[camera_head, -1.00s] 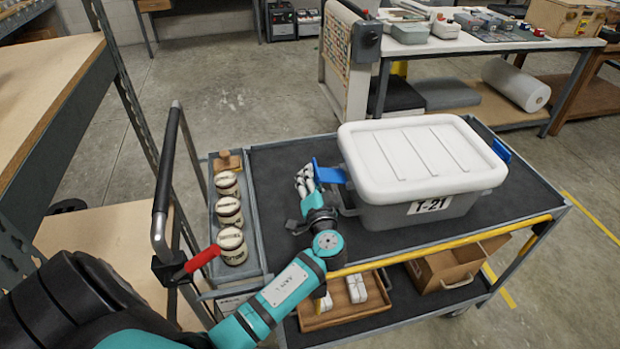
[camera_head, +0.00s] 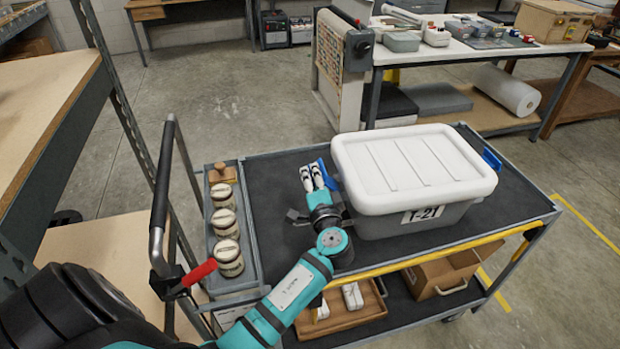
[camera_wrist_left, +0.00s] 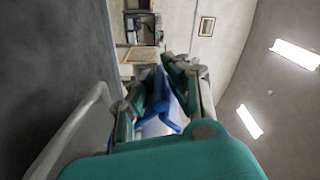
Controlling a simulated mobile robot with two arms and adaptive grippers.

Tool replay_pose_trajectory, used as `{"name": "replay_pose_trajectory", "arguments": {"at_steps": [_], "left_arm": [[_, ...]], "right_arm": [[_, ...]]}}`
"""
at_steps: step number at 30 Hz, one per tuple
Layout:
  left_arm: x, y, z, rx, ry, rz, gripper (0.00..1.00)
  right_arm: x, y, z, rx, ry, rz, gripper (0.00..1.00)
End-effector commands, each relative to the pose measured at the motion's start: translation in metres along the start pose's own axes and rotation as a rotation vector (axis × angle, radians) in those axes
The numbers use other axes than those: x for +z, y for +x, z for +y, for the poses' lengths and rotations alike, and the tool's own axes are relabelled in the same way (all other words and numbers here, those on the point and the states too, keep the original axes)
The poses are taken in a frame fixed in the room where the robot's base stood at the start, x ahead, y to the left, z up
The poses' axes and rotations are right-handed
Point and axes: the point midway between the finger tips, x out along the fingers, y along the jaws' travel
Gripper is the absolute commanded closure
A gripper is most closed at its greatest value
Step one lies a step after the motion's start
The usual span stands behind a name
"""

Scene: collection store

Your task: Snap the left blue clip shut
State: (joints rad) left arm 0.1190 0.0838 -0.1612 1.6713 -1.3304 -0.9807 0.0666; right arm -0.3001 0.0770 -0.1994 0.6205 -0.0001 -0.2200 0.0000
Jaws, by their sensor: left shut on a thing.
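The grey tote (camera_head: 412,216) with its white lid (camera_head: 415,165) and a "T-21" label stands on the cart's top deck. The left blue clip (camera_head: 329,171) is at the tote's left side, partly hidden by my gripper. It slants away from the tote wall. My left gripper (camera_head: 312,178) is shut on this clip, its white fingers beside the tote. In the left wrist view, the blue clip (camera_wrist_left: 163,108) shows between the fingers (camera_wrist_left: 165,95). The right blue clip (camera_head: 491,158) is at the tote's right side. My right gripper is out of view.
Several round tins (camera_head: 226,224) stand in a narrow tray left of the deck. The cart handle (camera_head: 163,190) with a red lever rises at the left. The lower shelf holds a wooden tray (camera_head: 340,318) and a cardboard box (camera_head: 455,272). The dark deck behind the gripper is clear.

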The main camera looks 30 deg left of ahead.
Motion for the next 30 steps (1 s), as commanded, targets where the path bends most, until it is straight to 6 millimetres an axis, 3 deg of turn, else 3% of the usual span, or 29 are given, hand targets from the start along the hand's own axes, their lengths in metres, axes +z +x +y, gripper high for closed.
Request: {"name": "replay_pose_trajectory", "arguments": {"at_steps": [1, 13, 14, 19, 30], "left_arm": [[0.0009, -0.0033, 0.0089, 0.018, 0.009, -0.001, 1.0], [0.0002, -0.0033, 0.0081, 0.017, 0.008, 0.0, 1.0], [0.0001, -0.0033, 0.0081, 0.017, 0.008, 0.0, 0.85], [-0.0004, -0.0025, 0.0056, 0.012, 0.005, 0.001, 0.65], [-0.0011, -0.009, 0.0022, 0.006, 0.001, 0.001, 0.65]], "right_arm": [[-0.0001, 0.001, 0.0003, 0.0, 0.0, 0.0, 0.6], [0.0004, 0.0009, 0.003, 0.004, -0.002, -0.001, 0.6], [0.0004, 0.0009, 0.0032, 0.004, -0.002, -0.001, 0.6], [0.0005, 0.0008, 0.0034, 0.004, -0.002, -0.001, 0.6], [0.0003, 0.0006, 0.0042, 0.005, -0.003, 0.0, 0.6]]}}
